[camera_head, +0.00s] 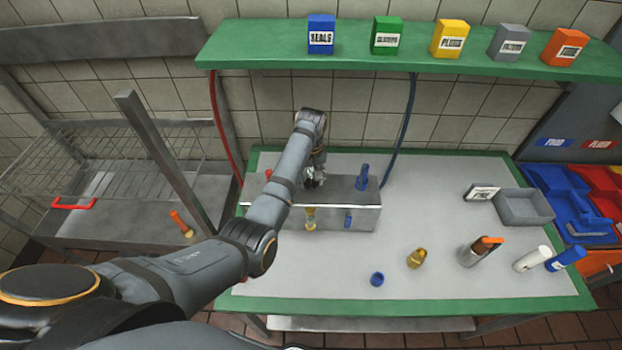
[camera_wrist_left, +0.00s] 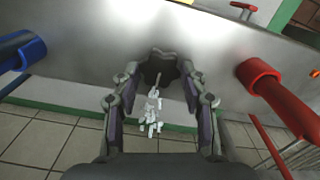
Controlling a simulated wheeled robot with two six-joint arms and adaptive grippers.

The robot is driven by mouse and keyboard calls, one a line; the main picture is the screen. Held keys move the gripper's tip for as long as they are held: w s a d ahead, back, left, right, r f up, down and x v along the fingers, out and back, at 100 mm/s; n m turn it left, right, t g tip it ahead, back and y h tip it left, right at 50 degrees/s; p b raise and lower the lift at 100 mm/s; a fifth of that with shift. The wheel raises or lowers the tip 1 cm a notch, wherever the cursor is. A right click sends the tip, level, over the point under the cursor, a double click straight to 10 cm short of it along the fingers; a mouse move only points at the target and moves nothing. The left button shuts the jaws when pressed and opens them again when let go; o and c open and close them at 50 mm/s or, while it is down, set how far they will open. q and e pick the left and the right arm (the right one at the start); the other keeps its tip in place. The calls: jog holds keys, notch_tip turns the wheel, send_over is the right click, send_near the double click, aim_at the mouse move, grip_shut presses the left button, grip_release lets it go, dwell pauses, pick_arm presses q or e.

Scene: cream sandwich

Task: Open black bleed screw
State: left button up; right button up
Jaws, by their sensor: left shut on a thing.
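The black bleed screw (camera_wrist_left: 160,66) shows in the left wrist view as a dark lobed knob against the metal block. It sits between the tips of my left gripper (camera_wrist_left: 159,80), with a finger on each side. In the head view my left gripper (camera_head: 315,180) is at the top of the metal block (camera_head: 345,217), behind its front face. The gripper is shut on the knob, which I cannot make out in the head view. My right gripper is in neither view.
A blue fitting (camera_head: 362,177) stands on the block; in the wrist view a blue pipe (camera_wrist_left: 18,50) and a red pipe (camera_wrist_left: 270,88) flank the gripper. A grey tray (camera_head: 523,208) is right.

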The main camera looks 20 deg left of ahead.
aim_at(311, 183)
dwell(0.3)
pick_arm(q)
jog(key=o, duration=1.2)
jog(key=shift+c, duration=0.2)
notch_tip(311, 183, up, 8)
jog(key=shift+f, duration=0.25)
